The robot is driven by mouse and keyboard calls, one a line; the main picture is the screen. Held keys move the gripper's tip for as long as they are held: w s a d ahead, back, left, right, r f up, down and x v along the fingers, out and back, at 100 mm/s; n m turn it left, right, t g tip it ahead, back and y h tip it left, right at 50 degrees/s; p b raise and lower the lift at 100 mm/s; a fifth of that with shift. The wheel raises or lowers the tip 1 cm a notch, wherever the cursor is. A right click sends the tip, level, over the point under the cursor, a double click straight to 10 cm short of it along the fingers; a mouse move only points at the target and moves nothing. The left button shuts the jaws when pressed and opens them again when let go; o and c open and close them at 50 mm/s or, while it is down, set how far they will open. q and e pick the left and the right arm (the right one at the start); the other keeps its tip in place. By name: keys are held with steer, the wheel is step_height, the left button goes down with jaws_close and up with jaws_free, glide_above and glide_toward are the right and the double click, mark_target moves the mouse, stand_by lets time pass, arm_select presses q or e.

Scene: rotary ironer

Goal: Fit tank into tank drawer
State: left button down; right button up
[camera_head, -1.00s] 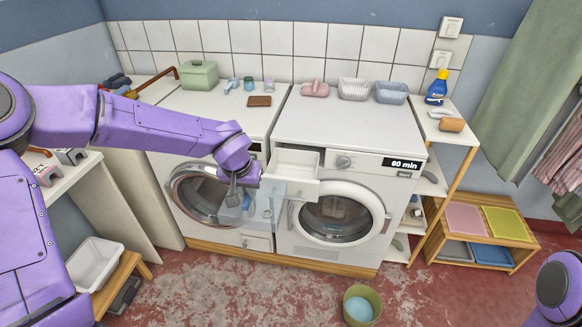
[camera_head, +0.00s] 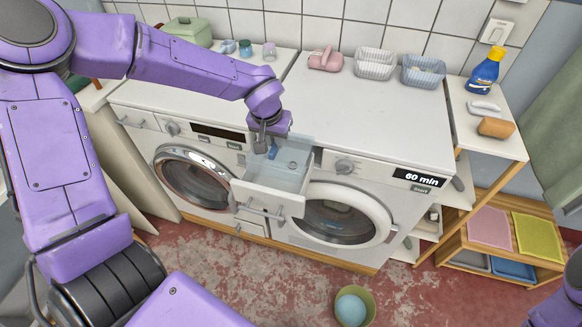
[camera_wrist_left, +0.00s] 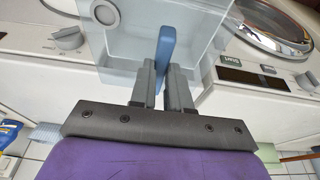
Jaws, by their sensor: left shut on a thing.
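The clear, bluish tank (camera_head: 291,166) is at the open tank drawer (camera_head: 258,199) of the right-hand machine, inside its outline in the head view. I cannot tell whether it is fully seated or slightly raised. My left gripper (camera_head: 271,148) is above the tank's rear part, shut on its blue handle. In the left wrist view the blue handle (camera_wrist_left: 165,47) stands between the fingers, with the see-through tank (camera_wrist_left: 125,50) beyond and a round grey cap on it. My right gripper is out of view.
The right-hand machine (camera_head: 385,125) has a display reading 60 min and a closed round door. The left-hand machine (camera_head: 195,185) stands beside it. Two baskets (camera_head: 374,63) and a pink object (camera_head: 325,60) are at the back of the top. A bucket (camera_head: 352,306) stands on the floor.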

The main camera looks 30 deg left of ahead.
mark_target(270, 158)
arm_select(q)
steer(key=f, duration=0.1)
steer(key=s+f, duration=0.1)
steer(key=f, duration=0.1)
steer(key=s+f, duration=0.1)
steer(key=f, duration=0.1)
steer(key=shift+s+a, duration=0.1)
steer(key=shift+s, duration=0.1)
steer(key=x, duration=0.5)
steer(key=shift+b, duration=0.35)
steer(key=shift+s+r, duration=0.2)
steer(key=shift+s, duration=0.05)
steer(key=c, duration=1.4)
jaws_free()
steer(key=shift+f, duration=0.1)
steer(key=shift+c, duration=0.2)
steer(key=o, duration=0.3)
steer(key=shift+o, duration=0.2)
steer(key=shift+w, duration=0.15)
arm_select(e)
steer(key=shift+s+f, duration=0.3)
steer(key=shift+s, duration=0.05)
arm_select(q)
steer(key=shift+d, duration=0.2)
